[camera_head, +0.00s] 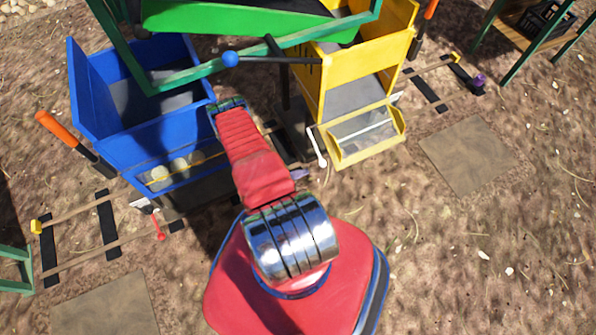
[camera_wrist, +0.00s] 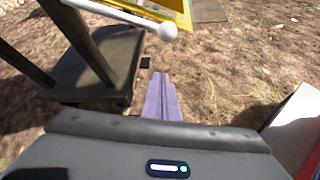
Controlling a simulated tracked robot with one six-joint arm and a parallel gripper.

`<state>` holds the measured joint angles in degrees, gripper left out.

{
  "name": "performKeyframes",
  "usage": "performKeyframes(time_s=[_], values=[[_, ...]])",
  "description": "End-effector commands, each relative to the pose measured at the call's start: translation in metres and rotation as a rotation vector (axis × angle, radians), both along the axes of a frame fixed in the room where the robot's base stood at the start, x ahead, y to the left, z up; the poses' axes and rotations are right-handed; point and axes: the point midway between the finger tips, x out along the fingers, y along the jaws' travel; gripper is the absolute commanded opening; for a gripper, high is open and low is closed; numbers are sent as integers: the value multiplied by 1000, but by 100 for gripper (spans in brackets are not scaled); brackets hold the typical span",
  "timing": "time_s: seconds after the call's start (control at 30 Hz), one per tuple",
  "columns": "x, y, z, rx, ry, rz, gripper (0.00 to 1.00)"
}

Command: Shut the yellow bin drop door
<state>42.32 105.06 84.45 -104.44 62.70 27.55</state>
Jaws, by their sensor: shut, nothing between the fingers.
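The yellow bin (camera_head: 342,72) stands right of centre in the head view. Its drop door (camera_head: 365,135) hangs open at the front, tilted out and down, with a grey inner face. A white lever with a round knob (camera_head: 322,161) sits at the door's left side. In the wrist view the same white knob (camera_wrist: 167,32) is near the top, with part of the yellow door (camera_wrist: 176,8) behind it. My gripper (camera_wrist: 161,76) shows as purple fingers, shut and empty, below the knob and apart from it. In the head view the gripper is mostly hidden beyond my red arm.
A blue bin (camera_head: 150,140) with pale round things stands left. A green hopper (camera_head: 235,16) and a bar with a blue ball (camera_head: 230,59) lie above. Rails run beneath the bins. A dark post and base (camera_wrist: 105,65) stand left in the wrist view. Ground right of the yellow door is open.

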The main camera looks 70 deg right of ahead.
Motion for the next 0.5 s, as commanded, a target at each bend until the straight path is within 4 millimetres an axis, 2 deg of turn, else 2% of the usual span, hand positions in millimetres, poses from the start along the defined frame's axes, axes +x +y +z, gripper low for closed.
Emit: performKeyframes(time_s=[0.5], values=[[-26, -39, -26, -1, 0, -2, 0]])
